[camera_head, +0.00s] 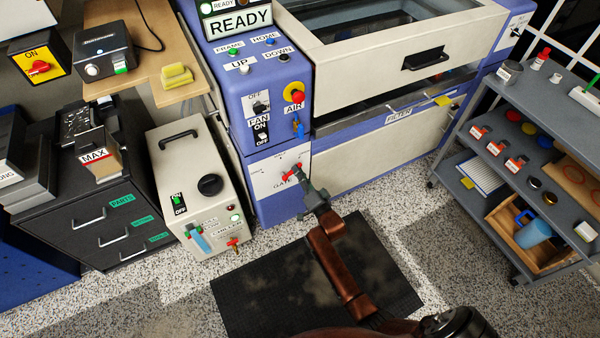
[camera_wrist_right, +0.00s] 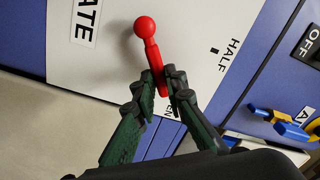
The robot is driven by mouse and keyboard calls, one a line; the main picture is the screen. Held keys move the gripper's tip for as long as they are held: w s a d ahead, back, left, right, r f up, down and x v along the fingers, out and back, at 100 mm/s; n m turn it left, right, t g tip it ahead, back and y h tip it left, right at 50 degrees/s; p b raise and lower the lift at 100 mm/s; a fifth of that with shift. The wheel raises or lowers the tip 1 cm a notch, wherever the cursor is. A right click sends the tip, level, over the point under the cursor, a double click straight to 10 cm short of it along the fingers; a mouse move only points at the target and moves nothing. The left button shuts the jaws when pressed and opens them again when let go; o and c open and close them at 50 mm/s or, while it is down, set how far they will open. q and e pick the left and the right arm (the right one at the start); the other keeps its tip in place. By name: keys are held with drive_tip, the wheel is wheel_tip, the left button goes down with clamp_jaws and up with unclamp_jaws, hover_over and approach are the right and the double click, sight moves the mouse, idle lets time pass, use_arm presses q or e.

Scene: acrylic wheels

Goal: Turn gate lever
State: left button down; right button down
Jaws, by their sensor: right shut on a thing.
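The red gate lever (camera_head: 288,175) is on a white panel (camera_head: 268,179) low on the blue machine column. In the right wrist view the lever (camera_wrist_right: 147,40) has a round ball end and a shaft that runs down between my fingertips. My right gripper (camera_head: 305,185) is at the lever, and in the wrist view its green fingers (camera_wrist_right: 162,88) are closed around the shaft, with the ball sticking out beyond them. The panel reads HALF, part of GATE, and a label ending in EN that the fingers partly cover. My left gripper is not in view.
A white box unit (camera_head: 195,195) with a black knob stands left of the column. The machine's cream lid (camera_head: 400,45) is to the upper right. A grey shelf cart (camera_head: 510,140) stands at the right. A black mat (camera_head: 255,295) lies on the floor below my arm.

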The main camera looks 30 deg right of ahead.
drive_tip(key=shift+f, duration=0.15)
drive_tip(key=c, duration=2)
unclamp_jaws()
drive_tip(key=shift+o, duration=0.2)
drive_tip(key=s, duration=1.2)
drive_tip(key=shift+a, duration=0.25)
